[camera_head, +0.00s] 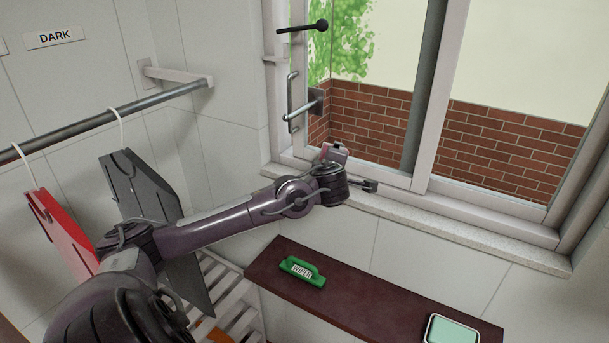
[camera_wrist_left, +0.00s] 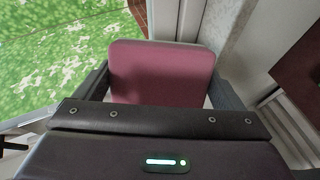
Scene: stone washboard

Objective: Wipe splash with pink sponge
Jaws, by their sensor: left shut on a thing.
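The pink sponge (camera_wrist_left: 160,72) is a flat, rounded block held between the two fingers of my left gripper (camera_wrist_left: 160,85) in the left wrist view. In the head view my left gripper (camera_head: 335,155) is at the window sill's left end, in front of the window frame, with a bit of the sponge (camera_head: 334,151) showing. The gripper is shut on the sponge. I cannot make out a splash in either view; the gripper and sponge hide part of the frame and sill. My right gripper is not in view.
A dark red shelf (camera_head: 370,309) below the sill holds a green wiper (camera_head: 302,271) and a green-topped tray (camera_head: 452,330). A window handle (camera_head: 302,108) juts out near my gripper. A rail (camera_head: 100,118) with red (camera_head: 62,232) and grey (camera_head: 140,188) hanging pieces is at left. The sill (camera_head: 470,230) is clear rightward.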

